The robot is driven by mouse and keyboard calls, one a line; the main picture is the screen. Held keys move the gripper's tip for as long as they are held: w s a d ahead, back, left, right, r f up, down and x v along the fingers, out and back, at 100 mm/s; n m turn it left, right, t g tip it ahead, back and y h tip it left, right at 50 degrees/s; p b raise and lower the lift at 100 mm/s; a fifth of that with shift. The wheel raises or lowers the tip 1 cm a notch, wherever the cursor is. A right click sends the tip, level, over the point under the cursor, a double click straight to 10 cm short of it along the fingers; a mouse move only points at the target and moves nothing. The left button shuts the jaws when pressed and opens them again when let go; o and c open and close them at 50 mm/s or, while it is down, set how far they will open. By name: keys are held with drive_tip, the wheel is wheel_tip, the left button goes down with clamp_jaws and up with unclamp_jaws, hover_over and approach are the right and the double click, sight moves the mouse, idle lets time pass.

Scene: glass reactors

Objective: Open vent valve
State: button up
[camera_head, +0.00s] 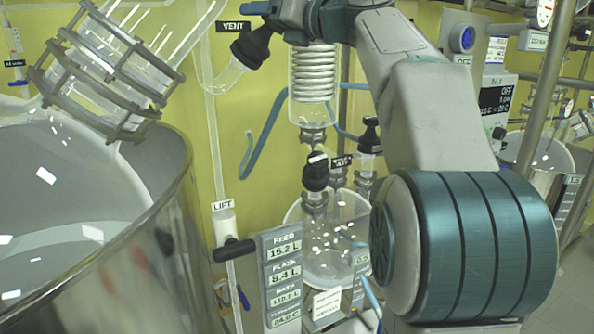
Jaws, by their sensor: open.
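The vent valve (252,46) is a black knob on a glass side tube at the upper middle, beside a black label (233,26) reading VENT. My arm reaches up from the lower right and bends left along the top edge, its wrist part just above and right of the knob. I cannot tell from this view whether the knob is turned open or closed.
A coiled glass condenser (312,72) hangs right of the valve. Below it are another black knob (316,172) and a glass flask (338,235). A large metal bath (150,230) fills the left. A readout panel (282,275) and the LIFT handle (234,250) stand in front.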

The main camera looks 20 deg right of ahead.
drive_tip(key=shift+m+t+h, duration=0.4)
drive_tip(key=shift+m+h, duration=0.6)
drive_tip(key=shift+d+m+h, duration=0.15)
drive_tip(key=shift+m+h, duration=0.15)
drive_tip(key=shift+m, duration=0.1)
drive_tip(key=b+v, duration=0.2)
drive_tip(key=v, duration=1.2)
drive_tip(key=s+a+f+n+g+h, duration=0.1)
drive_tip(key=a+f+n+g, duration=0.1)
drive_tip(key=f+n, duration=0.3)
drive_tip(key=s+a+f+n+g+h, duration=0.1)
drive_tip(key=f+n, duration=0.5)
drive_tip(key=f, duration=0.7)
drive_tip(key=s+a+f+n+g+h, duration=0.1)
drive_tip(key=a+f+n+g, duration=0.2)
drive_tip(key=f, duration=0.7)
drive_tip(key=shift+s+n+g+h+p, duration=0.3)
drive_tip(key=shift+n+g, duration=0.3)
drive_tip(key=shift+n, duration=0.7)
drive_tip(key=shift+a, duration=0.2)
